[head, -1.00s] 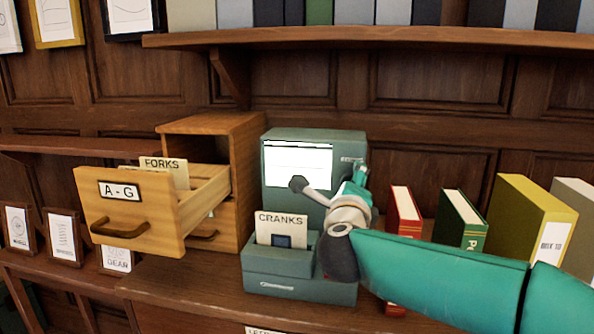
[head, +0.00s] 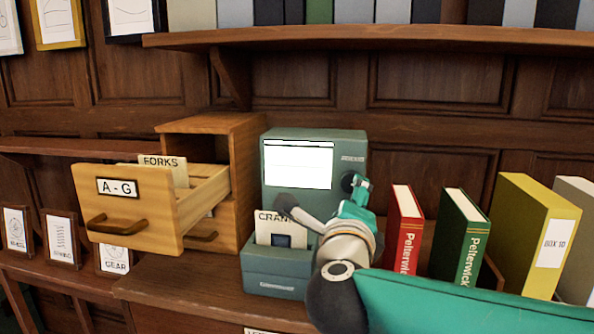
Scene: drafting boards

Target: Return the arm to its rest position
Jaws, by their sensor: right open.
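My right gripper (head: 318,193) is in front of the green cabinet with the white panel (head: 298,166), its fingers spread apart and nothing between them. One dark fingertip overlaps the upper part of the CRANKS card (head: 265,231) in the picture; I cannot tell whether they touch. The card stands upright in the green tray (head: 276,284) at the cabinet's foot, its label partly hidden. My teal right arm comes in from the lower right and hides part of the shelf. My left gripper is out of view.
A wooden drawer (head: 128,220) marked A - G stands pulled out at left, with a FORKS card (head: 166,166) in it. A red book (head: 405,230), a green book (head: 460,240) and a yellow box (head: 535,232) stand close to the arm. A shelf (head: 400,38) runs above.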

